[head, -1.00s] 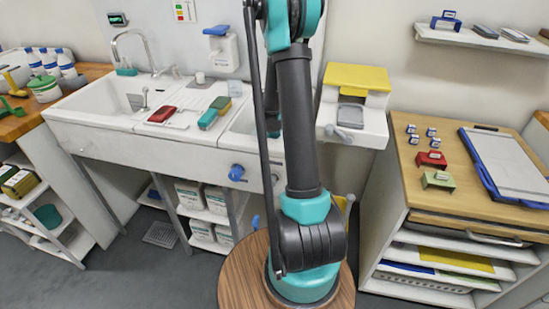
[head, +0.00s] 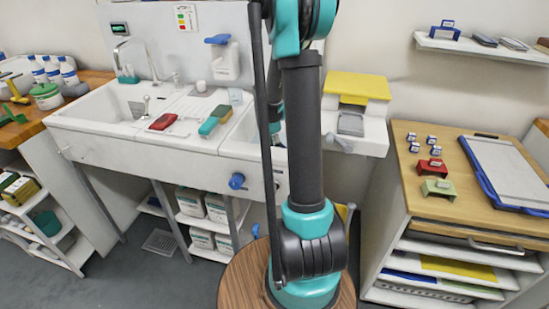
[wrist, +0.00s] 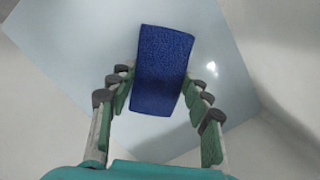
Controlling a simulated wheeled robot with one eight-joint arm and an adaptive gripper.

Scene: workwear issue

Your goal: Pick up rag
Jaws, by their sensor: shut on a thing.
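A blue, rough-textured folded rag (wrist: 163,70) shows upright in the wrist view, a little right of the middle. My gripper (wrist: 160,76) is shut on it, with green-padded fingers at its left and right sides. The rag's upper part stands out beyond the fingertips. Behind it is a pale blue-grey panel (wrist: 70,45); I cannot tell whether the rag touches it. In the head view my arm crosses the middle, and neither my gripper nor the rag can be made out.
A white sink unit (head: 110,142) stands at the left, with a red brush (head: 163,121) and a teal sponge (head: 208,126) on it. A wooden-topped cabinet (head: 455,215) with small blocks and a clipboard stands at the right.

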